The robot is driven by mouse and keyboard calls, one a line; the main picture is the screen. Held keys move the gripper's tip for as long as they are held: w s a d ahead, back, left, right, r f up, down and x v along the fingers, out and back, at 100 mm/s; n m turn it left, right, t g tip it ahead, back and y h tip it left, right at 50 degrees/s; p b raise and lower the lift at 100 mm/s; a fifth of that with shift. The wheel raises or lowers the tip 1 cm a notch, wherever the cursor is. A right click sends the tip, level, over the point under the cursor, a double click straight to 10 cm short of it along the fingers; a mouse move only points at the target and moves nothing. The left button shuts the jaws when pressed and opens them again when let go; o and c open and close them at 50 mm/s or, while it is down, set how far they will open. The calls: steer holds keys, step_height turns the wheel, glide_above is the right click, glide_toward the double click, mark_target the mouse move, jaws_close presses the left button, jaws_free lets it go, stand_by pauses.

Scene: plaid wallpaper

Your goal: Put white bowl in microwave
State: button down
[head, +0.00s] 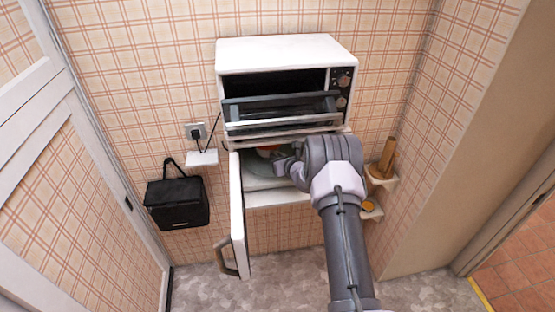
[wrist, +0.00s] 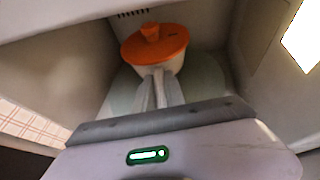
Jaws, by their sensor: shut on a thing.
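The white bowl with an orange lid and knob (wrist: 155,50) is inside the white microwave (head: 280,199), over its round glass plate (wrist: 205,82). I cannot tell whether the bowl touches the plate. In the head view only a small part of the bowl (head: 266,152) shows, beside my gripper (head: 288,163). My gripper reaches in through the open front. In the wrist view its two fingers (wrist: 158,82) are close together and shut on the near side of the bowl. The microwave door (head: 238,205) stands open on the left, its handle facing outward.
A white toaster oven (head: 285,54) with its glass door (head: 282,110) tilted open sits just above the microwave. A black bag (head: 177,202) hangs on the wall at left. Small shelves with wooden items (head: 386,158) are at right. The floor in front is clear.

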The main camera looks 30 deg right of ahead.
steer(key=shift+f+b, duration=0.3)
steer(key=shift+b, duration=0.15)
stand_by(0.6)
steer(key=c, duration=1.3)
jaws_free()
steer(key=v, duration=1.7)
steer(key=shift+s, duration=0.3)
steer(key=shift+r, duration=0.1)
